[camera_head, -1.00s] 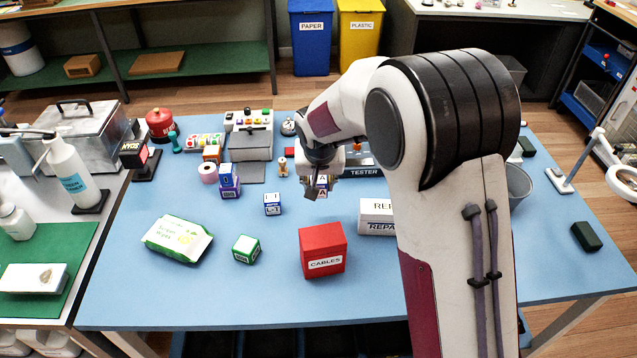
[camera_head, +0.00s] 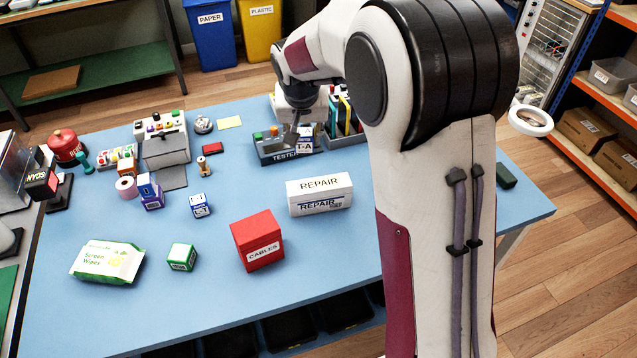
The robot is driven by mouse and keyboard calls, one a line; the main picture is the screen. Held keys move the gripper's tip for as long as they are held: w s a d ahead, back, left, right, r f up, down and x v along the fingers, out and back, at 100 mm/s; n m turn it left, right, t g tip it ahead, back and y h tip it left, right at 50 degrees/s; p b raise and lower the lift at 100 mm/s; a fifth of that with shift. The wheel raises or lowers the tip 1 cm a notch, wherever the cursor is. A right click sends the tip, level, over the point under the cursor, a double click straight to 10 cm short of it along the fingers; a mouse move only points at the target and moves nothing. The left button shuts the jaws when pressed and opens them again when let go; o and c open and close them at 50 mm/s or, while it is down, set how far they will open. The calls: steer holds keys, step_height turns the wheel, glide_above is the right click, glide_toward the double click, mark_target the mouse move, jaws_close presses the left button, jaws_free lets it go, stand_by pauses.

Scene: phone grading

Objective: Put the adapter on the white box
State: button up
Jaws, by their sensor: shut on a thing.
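My gripper (camera_head: 298,126) is at the tester near the back of the table, shut on a small block with a white "T-A" label (camera_head: 305,146), which I take to be the adapter. The block shows in front of or above the tester, and its height is hard to tell. The arm and gripper hide part of it. The white box (camera_head: 335,190), labelled "REPAIR", sits on the blue table, nearer the camera and slightly right of the gripper. Its visible top is bare.
The tester (camera_head: 268,152) is beside the gripper, with a holder of coloured upright items (camera_head: 343,115) to its right. A red "CABLES" box (camera_head: 257,240) stands left of the white box. A white-and-blue cube (camera_head: 200,206) lies farther left. My arm hides the table's right part.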

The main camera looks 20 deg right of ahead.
steer(key=shift+m, duration=0.5)
steer(key=s+d, duration=0.2)
steer(key=s, duration=0.1)
steer(key=shift+s+d+r, duration=0.1)
steer(key=shift+d+r, duration=0.15)
steer(key=shift+r, duration=0.1)
glide_above(319, 179)
steer(key=s, duration=0.2)
steer(key=shift+w+a+f, duration=0.1)
steer(key=shift+a+f, duration=0.05)
steer(key=shift+f, duration=1.45)
steer(key=shift+w+a+f, duration=0.1)
steer(key=shift+f, duration=1.45)
steer(key=shift+f, duration=1.85)
steer(key=shift+f, duration=0.15)
